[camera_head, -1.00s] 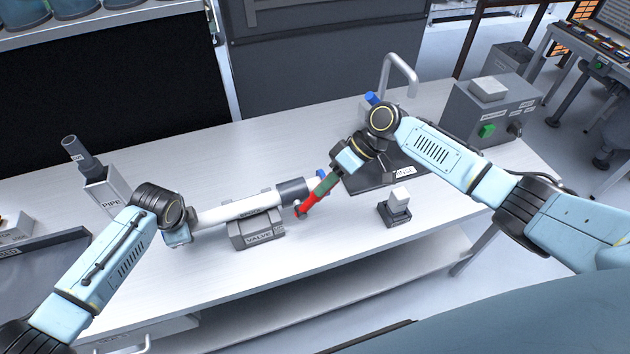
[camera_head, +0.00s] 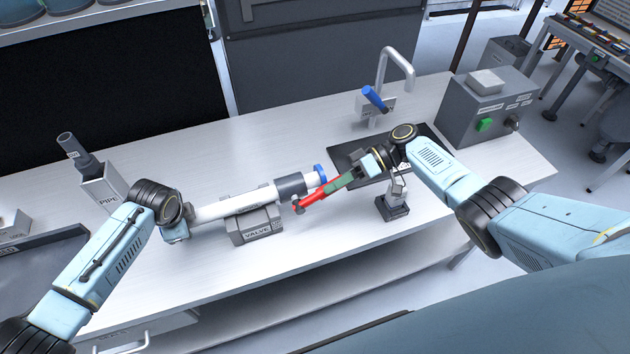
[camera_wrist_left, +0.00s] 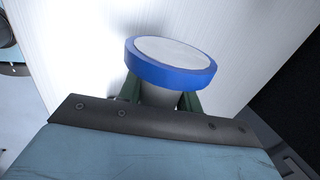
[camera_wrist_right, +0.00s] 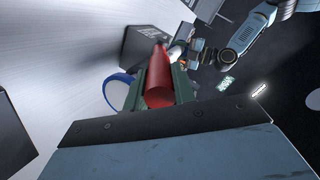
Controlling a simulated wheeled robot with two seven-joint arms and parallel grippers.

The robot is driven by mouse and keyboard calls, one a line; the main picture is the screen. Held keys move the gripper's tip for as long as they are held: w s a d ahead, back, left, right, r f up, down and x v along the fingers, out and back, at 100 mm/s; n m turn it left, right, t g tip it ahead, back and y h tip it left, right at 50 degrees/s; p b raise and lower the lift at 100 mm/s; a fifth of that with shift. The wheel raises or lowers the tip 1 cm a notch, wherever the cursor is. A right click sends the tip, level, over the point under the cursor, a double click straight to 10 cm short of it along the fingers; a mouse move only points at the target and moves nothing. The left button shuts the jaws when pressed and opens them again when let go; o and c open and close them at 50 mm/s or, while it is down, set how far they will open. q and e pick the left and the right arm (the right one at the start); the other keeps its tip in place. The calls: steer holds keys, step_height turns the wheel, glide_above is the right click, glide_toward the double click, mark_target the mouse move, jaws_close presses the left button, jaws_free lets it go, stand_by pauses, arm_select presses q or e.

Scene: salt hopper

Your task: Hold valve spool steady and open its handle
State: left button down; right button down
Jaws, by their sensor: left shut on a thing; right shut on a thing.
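The valve spool is a white pipe (camera_head: 235,202) with a grey collar and a blue end cap (camera_head: 320,172). It rests on a grey block labelled VALVE (camera_head: 256,228). My left gripper (camera_head: 180,218) is shut on the spool's left end, whose blue-rimmed cap (camera_wrist_left: 170,62) shows between the fingers in the left wrist view. The red handle (camera_head: 315,193) sticks out from the spool's right part toward the right. My right gripper (camera_head: 345,182) is shut on the handle's outer end; the red handle (camera_wrist_right: 160,80) lies between its fingers in the right wrist view.
A small grey stand (camera_head: 392,208) is close in front of my right wrist. A dark mat (camera_head: 352,158) and a tap (camera_head: 393,62) lie behind it. A PIPE holder (camera_head: 103,183) stands at left.

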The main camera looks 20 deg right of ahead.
steer(key=shift+r, duration=0.15)
steer(key=c, duration=1.1)
jaws_free()
steer(key=shift+c, duration=0.2)
steer(key=v, duration=1.2)
steer(key=shift+c, duration=0.3)
